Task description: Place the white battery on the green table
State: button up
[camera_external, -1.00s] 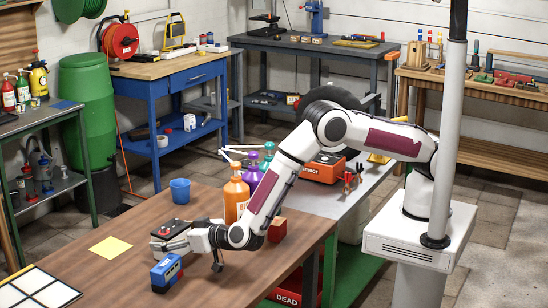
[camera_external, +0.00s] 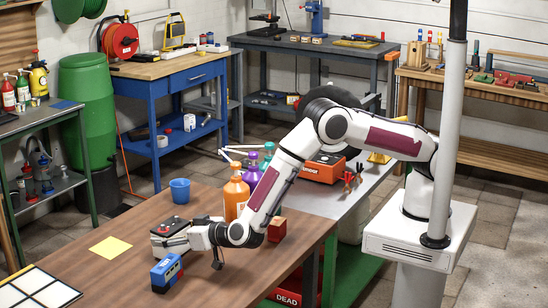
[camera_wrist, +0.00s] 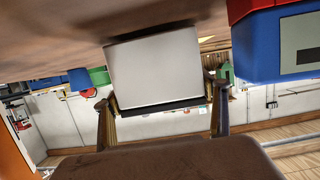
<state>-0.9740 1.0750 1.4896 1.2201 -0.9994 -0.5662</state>
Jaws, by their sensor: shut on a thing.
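The white battery (camera_external: 171,240), a pale block with a dark top, is on or just above the brown table at the left of my gripper (camera_external: 186,238). In the wrist view its pale face (camera_wrist: 153,68) fills the middle, with a dark edge toward me. My gripper (camera_wrist: 160,106) is shut on it, one finger on each side. Whether the battery touches the table is unclear. No table with a plainly green top shows; a grey-topped bench (camera_external: 335,207) has a green lower shelf (camera_external: 358,272).
A blue battery (camera_external: 167,272) stands close in front of the white one on the brown table (camera_external: 215,285). A blue cup (camera_external: 180,190), an orange bottle (camera_external: 236,195) and a reddish block (camera_external: 277,230) are nearby. A yellow note (camera_external: 111,247) lies at the left. A pole (camera_external: 448,130) stands beside my base.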

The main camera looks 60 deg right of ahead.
aim_at(170, 225)
jog(key=shift+r, duration=4.8)
jog(key=shift+w, duration=0.1)
jog(key=w+d+r+m+h, duration=0.1)
jog(key=w+d+r, duration=0.5)
jog(key=d, duration=0.6)
jog(key=w+d+r+m+h, duration=0.1)
jog(key=w+d+r, duration=0.45)
jog(key=d, duration=0.55)
jog(key=w+d+r+m+h, duration=0.1)
jog(key=w+d+r, duration=0.5)
jog(key=d, duration=0.6)
jog(key=s+d+f+n+y, duration=0.1)
jog(key=s+d+f, duration=0.4)
jog(key=s, duration=0.3)
jog(key=s+d+f+n+y, duration=0.2)
jog(key=s+d+f, duration=0.3)
jog(key=s+d, duration=0.3)
jog(key=shift+s+f, duration=0.15)
jog(key=shift+f, duration=0.05)
